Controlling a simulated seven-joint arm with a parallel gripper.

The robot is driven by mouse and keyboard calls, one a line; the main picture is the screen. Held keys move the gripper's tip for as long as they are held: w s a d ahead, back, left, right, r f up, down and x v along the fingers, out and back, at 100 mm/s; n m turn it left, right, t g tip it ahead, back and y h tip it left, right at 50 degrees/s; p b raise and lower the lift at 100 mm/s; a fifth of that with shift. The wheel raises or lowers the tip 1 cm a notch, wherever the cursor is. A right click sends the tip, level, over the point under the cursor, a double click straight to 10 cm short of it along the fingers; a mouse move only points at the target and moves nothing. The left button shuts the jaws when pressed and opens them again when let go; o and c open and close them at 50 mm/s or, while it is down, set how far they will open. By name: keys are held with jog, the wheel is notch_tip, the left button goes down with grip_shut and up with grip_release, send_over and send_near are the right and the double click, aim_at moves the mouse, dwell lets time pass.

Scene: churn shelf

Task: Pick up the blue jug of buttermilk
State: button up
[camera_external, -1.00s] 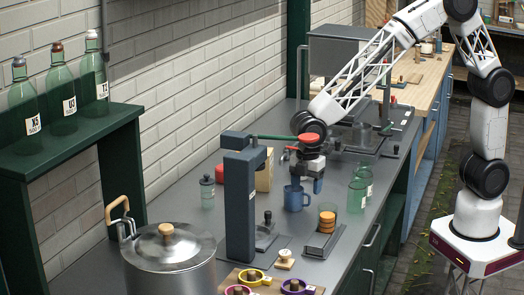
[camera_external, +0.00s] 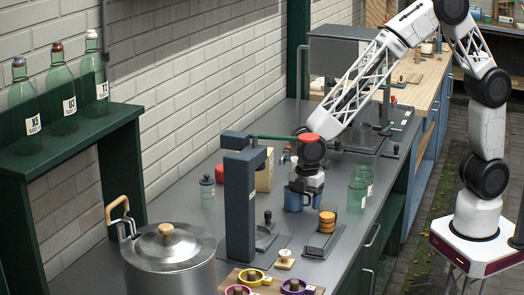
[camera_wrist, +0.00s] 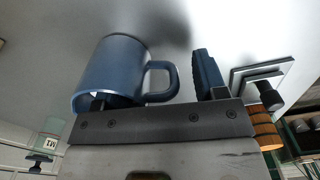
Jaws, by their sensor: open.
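The blue jug (camera_external: 294,203) stands upright on the grey counter, its handle on the right. In the wrist view the jug (camera_wrist: 113,68) fills the upper left, with its handle pointing right. My gripper (camera_external: 304,190) is open at the jug's top, with one finger to the right of the handle. In the wrist view my gripper (camera_wrist: 155,92) shows its right finger clear of the handle. The left finger is mostly hidden at the jug's mouth; I cannot tell whether it is inside or touches.
A dark blue post press (camera_external: 240,205) with a green lever stands to the left. A steel pot (camera_external: 170,262) is in front.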

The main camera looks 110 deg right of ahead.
jog(key=c, duration=1.2)
jog(key=shift+o, duration=0.2)
jog(key=shift+r, duration=0.35)
jog(key=shift+r, duration=4.5)
jog(key=shift+r, duration=0.15)
